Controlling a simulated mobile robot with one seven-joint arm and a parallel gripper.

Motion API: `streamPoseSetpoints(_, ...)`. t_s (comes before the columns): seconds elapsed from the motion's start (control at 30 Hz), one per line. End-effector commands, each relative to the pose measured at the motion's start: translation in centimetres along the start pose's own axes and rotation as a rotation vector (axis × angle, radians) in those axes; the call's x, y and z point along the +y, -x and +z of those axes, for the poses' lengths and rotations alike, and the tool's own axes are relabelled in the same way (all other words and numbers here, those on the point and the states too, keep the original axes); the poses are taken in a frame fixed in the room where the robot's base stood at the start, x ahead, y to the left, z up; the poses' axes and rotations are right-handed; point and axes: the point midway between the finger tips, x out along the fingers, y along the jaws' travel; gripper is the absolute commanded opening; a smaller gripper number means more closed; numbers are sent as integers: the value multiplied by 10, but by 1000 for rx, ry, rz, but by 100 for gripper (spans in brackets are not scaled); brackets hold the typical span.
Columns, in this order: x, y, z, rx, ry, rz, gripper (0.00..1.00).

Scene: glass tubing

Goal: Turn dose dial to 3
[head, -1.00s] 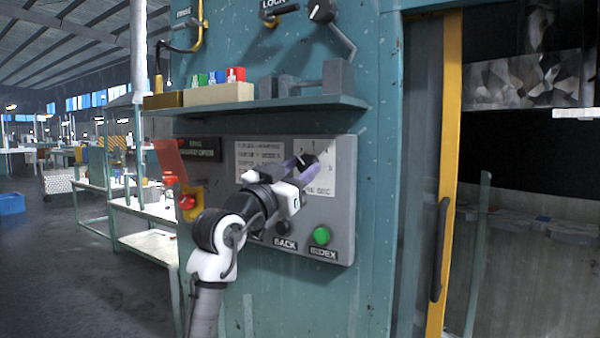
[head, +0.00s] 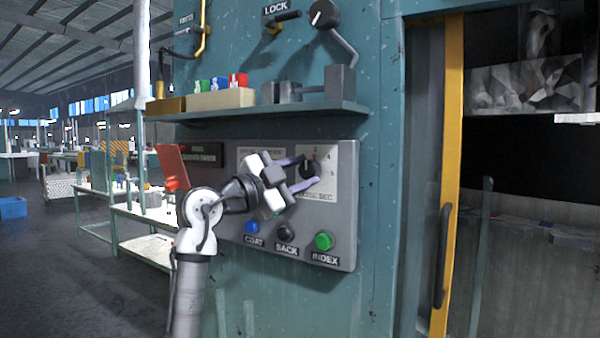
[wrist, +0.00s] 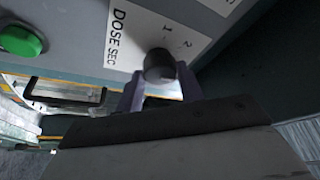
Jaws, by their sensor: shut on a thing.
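The dose dial (head: 308,168) is a dark round knob on a white scale plate (head: 330,190) with numbers around it and "DOSE SEC" below. My gripper (head: 309,170) has its two purple fingers on either side of the dial, one above and one below in the head view. In the wrist view the dial (wrist: 158,65) sits between the fingertips (wrist: 160,88), and the marks 1 and 2 show beside it. I cannot tell which number the dial points to.
Below the dial are a green INDEX button (head: 324,241), a black BACK button (head: 286,232) and a blue COAT button (head: 251,227). A shelf (head: 270,111) with blocks juts out above. A red flap (head: 172,166) stands at the panel's left.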

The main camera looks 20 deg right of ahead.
Motion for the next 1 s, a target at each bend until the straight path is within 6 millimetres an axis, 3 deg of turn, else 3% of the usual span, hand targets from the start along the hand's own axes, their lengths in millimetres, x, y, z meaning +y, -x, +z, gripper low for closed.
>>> streamPoseSetpoints(0.57, 1, 0, 1, -3, -35, 18, 15)
streamPoseSetpoints(0.6, 1, 0, 1, -3, -35, 18, 39)
streamPoseSetpoints(0.77, 0, 0, 1, -3, -35, 17, 59)
streamPoseSetpoints(1.0, 0, 0, 0, -2, -35, 16, 59)
